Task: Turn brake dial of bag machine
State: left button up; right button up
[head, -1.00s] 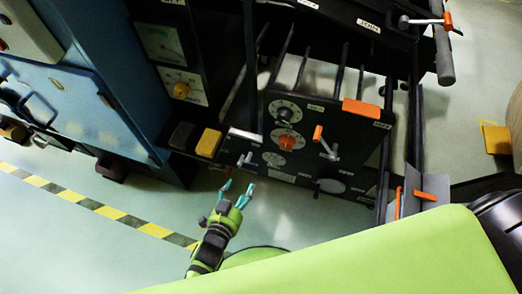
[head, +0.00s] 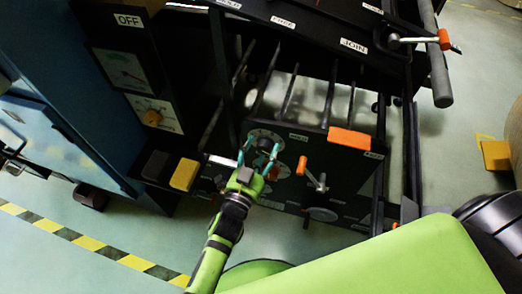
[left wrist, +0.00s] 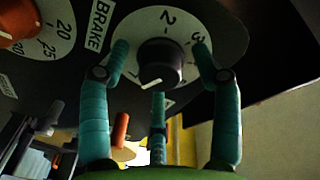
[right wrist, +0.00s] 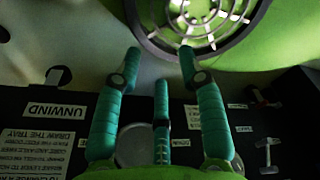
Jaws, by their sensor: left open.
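The brake dial (left wrist: 160,58) is a black knob with a white pointer on a white numbered scale, with a BRAKE label (left wrist: 100,25) beside it. In the head view the dial (head: 263,137) is partly hidden by my left gripper (head: 260,152). My left gripper is open, with its teal fingers on either side of the knob and apart from it, as far as I can tell. My right gripper (right wrist: 160,56) is open and empty in the right wrist view; the head view does not show it.
An orange knob (left wrist: 18,22) sits close to the brake dial. An orange-tipped lever (head: 315,175) and an orange block (head: 350,138) are on the machine's right. A yellow block (head: 185,174) is to the left. Rods rise behind the panel. An UNWIND panel (right wrist: 58,112) is below my right gripper.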

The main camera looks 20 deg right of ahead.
pick_arm(q)
jog(key=shift+c, duration=1.2)
jog(key=c, duration=0.7)
jog(key=shift+c, duration=1)
pick_arm(e)
jog(key=shift+w+d+r, duration=0.15)
jog(key=shift+w+d, duration=0.6)
jog(key=shift+w, duration=0.05)
